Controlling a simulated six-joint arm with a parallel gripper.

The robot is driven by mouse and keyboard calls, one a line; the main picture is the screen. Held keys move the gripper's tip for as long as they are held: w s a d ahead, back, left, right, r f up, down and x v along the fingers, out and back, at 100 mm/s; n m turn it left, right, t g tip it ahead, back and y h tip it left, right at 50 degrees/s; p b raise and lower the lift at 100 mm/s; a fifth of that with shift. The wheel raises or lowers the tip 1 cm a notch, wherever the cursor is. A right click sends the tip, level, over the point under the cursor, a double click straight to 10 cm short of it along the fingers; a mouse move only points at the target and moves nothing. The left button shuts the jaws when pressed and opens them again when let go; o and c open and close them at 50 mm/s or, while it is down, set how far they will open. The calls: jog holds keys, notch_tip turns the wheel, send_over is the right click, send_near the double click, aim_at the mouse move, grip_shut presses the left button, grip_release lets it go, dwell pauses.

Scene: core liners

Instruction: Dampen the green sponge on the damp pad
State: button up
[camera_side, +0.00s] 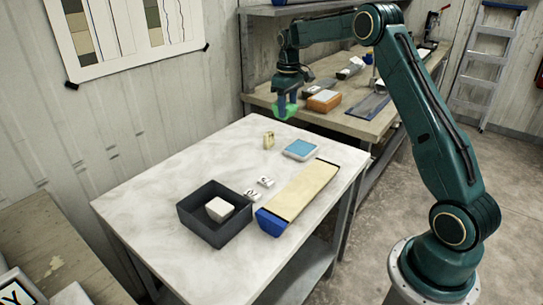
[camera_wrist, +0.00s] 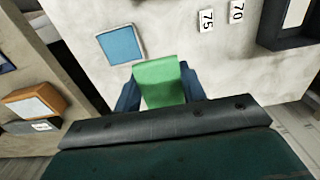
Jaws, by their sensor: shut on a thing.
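The green sponge (camera_side: 284,111) is held up above the far end of the marble table. It also shows in the wrist view (camera_wrist: 159,82). My gripper (camera_side: 287,102) is shut on it, with a blue finger on each side in the wrist view (camera_wrist: 158,95). The damp pad (camera_side: 300,149) is a blue square in a white tray on the table, below and slightly right of the sponge in the side view. In the wrist view the pad (camera_wrist: 121,45) lies to the upper left of the sponge, apart from it.
A dark tray (camera_side: 188,218) holding a white block (camera_side: 219,209) stands at the table's near left. A long tan core liner (camera_side: 306,190) with a blue end lies right of it. A back bench (camera_side: 376,121) holds an orange box (camera_side: 323,101).

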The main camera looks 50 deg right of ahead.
send_over(303, 149)
notch_tip(303, 149, down, 11)
jog(key=shift+r, duration=0.15)
jog(key=shift+f, duration=2.95)
jog(key=shift+f, duration=0.55)
jog(key=shift+r, duration=0.15)
notch_tip(303, 149, up, 7)
dwell(1.0)
jog(key=shift+a, duration=0.1)
dwell(0.4)
